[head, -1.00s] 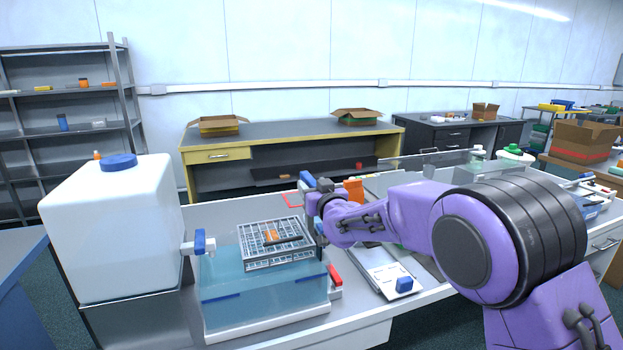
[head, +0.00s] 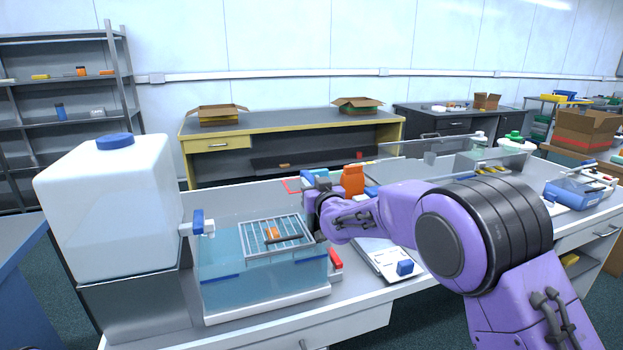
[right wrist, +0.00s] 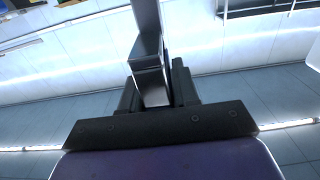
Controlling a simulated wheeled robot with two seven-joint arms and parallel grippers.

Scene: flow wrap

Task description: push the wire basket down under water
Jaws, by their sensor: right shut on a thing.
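The wire basket (head: 262,235) sits in the top of the clear water tank (head: 225,260), with its lower part sunk and its top grid near the water surface. My right gripper (head: 318,236) is at the basket's right side, by the tank's right wall. In the right wrist view its jaws (right wrist: 155,90) are shut on a grey upright metal piece, which looks like the basket's handle. The grip point is partly hidden by the arm in the head view. My left gripper is not in view.
A white water container (head: 110,215) with a blue-handled tap (head: 198,222) stands left of the tank. A red part (head: 335,259) is on the tank's right side.

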